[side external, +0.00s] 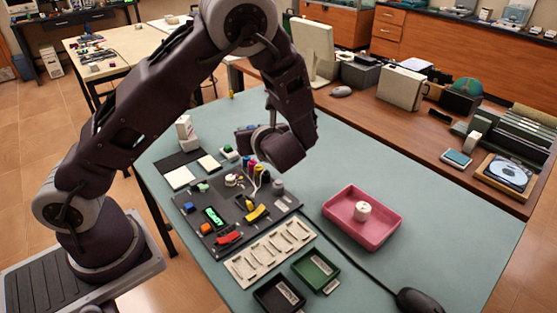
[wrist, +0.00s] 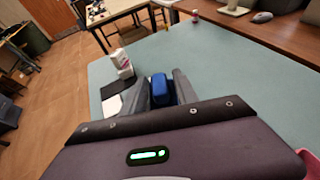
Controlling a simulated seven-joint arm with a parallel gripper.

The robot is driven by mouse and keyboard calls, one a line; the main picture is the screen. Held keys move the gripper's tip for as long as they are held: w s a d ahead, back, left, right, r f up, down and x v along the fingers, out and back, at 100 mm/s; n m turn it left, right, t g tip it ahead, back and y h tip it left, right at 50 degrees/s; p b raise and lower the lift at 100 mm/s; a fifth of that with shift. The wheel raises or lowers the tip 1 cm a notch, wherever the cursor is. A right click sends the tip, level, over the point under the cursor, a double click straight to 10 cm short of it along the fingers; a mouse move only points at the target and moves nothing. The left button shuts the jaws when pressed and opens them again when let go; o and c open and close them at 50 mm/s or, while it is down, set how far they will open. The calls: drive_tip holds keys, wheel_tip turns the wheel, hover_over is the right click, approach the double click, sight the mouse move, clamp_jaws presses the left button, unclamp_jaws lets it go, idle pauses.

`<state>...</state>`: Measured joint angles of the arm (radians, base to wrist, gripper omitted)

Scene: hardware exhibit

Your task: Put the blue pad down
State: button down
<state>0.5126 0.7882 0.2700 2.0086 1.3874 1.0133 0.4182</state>
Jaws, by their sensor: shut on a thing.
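The blue pad (wrist: 158,88) shows in the wrist view between the two grey fingers of my gripper (wrist: 162,90). My gripper is shut on it. In the side view my gripper (side external: 246,136) is over the far part of the teal table (side external: 335,165), beyond the dark component board (side external: 285,206). A small blue part of the pad (side external: 251,127) shows there, and the rest is hidden by the gripper. The pad appears to be held above the table; its exact height cannot be told.
A white bottle-like item (side external: 184,128), a black mat (side external: 170,163) and white squares (side external: 180,178) lie left of my gripper. A pink tray (side external: 393,222) with a white cylinder (side external: 363,210) stands right. Green (side external: 333,270) and black (side external: 263,299) trays are in front. Table right of my gripper is clear.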

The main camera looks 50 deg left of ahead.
drive_tip(key=w+a+f+n+g, duration=0.3)
drive_tip(key=a+f+n+g, duration=0.3)
drive_tip(key=a, duration=0.3)
drive_tip(key=w+f+m+y, duration=0.1)
drive_tip(key=w+f+m, duration=0.1)
drive_tip(key=w, duration=0.9)
drive_tip(key=shift+t, duration=0.6)
drive_tip(key=f, duration=0.3)
drive_tip(key=w+f, duration=0.1)
drive_tip(key=f, duration=0.5)
drive_tip(key=shift+w+d+f, duration=0.1)
drive_tip(key=shift+w+f, duration=0.05)
drive_tip(key=shift+f, duration=0.55)
drive_tip(key=shift+f, duration=0.15)
drive_tip(key=c, duration=0.9)
unclamp_jaws()
drive_tip(key=shift+c, duration=0.2)
